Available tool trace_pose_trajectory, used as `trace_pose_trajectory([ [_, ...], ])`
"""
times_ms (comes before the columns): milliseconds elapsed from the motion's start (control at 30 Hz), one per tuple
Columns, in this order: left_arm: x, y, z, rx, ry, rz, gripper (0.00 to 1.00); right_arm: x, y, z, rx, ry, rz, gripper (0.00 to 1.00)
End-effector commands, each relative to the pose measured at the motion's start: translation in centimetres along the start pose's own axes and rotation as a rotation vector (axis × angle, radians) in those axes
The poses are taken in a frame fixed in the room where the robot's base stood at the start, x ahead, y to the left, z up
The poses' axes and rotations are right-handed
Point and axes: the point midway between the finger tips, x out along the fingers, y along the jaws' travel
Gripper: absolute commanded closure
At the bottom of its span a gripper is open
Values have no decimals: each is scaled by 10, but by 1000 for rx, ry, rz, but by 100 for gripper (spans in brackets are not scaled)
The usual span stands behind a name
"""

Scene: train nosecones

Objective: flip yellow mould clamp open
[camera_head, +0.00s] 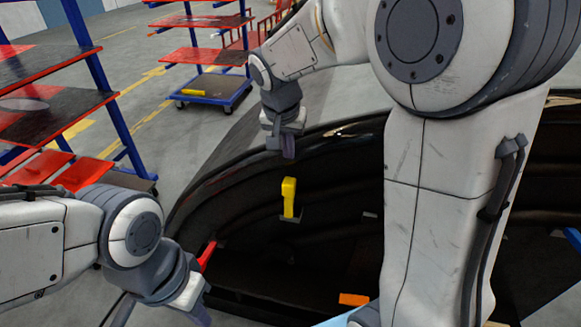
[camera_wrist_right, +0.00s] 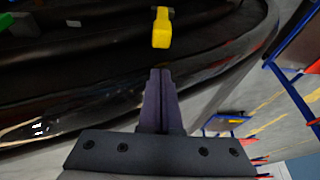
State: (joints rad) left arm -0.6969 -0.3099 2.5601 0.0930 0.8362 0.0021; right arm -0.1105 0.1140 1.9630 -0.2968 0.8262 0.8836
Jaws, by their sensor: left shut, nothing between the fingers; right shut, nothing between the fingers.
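The yellow mould clamp (camera_head: 289,197) stands upright on the inner side of the dark, glossy curved mould (camera_head: 340,205). It also shows at the top of the right wrist view (camera_wrist_right: 161,30), beyond my fingertips. My right gripper (camera_head: 287,153) hangs over the mould's rim, above the clamp in the head view and apart from it. Its two fingers (camera_wrist_right: 160,72) are together and empty. My left gripper (camera_head: 203,316) is low at the left, beside the mould's near-left edge and away from the clamp. Its fingertips are partly cut off by the frame's bottom edge.
A red clamp (camera_head: 207,255) is at the mould's left edge, near my left gripper. An orange piece (camera_head: 354,299) lies lower in the mould. Blue-framed racks with red shelves (camera_head: 200,57) stand behind and left. My right arm hides the mould's right part.

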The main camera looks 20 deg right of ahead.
Motion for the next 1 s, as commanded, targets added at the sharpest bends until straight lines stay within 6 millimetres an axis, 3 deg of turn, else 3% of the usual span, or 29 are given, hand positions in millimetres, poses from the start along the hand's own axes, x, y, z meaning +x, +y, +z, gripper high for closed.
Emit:
trace_pose_trajectory([
  [167,-3,0,0,0,0,0,100,10,0,0,-2,-3,3,100],
  [600,-19,1,-1,-1,0,0,100,84,0,1,-3,-4,3,100],
  [800,-21,2,-1,-1,0,0,100,98,0,1,-3,-1,0,100],
  [1000,-21,2,-1,-1,0,0,100,100,0,1,-3,-1,-1,100],
])
